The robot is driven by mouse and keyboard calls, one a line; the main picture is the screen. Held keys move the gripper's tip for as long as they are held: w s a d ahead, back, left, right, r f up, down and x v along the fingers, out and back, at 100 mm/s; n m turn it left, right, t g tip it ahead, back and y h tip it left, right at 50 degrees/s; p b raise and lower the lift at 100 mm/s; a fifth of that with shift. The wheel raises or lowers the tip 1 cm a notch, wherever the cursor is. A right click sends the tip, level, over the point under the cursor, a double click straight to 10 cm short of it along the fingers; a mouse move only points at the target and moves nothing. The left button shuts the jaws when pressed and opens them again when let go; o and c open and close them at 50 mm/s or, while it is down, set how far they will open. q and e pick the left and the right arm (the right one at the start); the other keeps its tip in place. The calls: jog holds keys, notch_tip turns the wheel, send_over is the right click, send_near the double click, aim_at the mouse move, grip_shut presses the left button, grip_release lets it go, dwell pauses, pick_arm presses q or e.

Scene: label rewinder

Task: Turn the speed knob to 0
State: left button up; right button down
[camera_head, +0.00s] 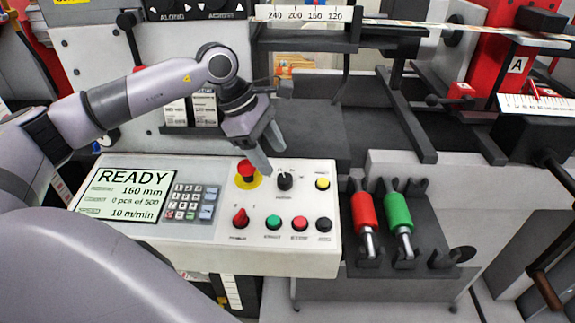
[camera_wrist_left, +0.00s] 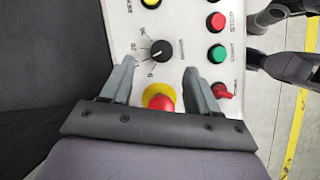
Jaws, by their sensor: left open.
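The speed knob (camera_head: 285,181) is a small black dial on the white control panel, right of the red emergency stop (camera_head: 247,174). In the left wrist view the knob (camera_wrist_left: 160,50) stands between and just beyond the fingertips, with a number scale beside it. Its white pointer appears to face the middle of the scale, near 10. The display (camera_head: 128,196) reads 10 m/min. My left gripper (camera_head: 271,159) is open and empty above the panel, its fingers pointing down towards the knob. In the left wrist view the gripper (camera_wrist_left: 159,69) straddles the near side of the knob, apparently not touching it.
The emergency stop (camera_wrist_left: 160,98) lies between the finger bases. A red selector (camera_head: 240,217), green button (camera_head: 273,222), red button (camera_head: 299,223) and yellow button (camera_head: 322,184) surround the knob. Red (camera_head: 365,214) and green (camera_head: 398,212) handled tools rest right of the panel.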

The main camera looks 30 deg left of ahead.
aim_at(284, 178)
pick_arm(q)
jog(key=shift+p+x, duration=0.5)
jog(key=shift+x, duration=2.5)
jog(key=shift+s, duration=0.1)
jog(key=c, duration=1)
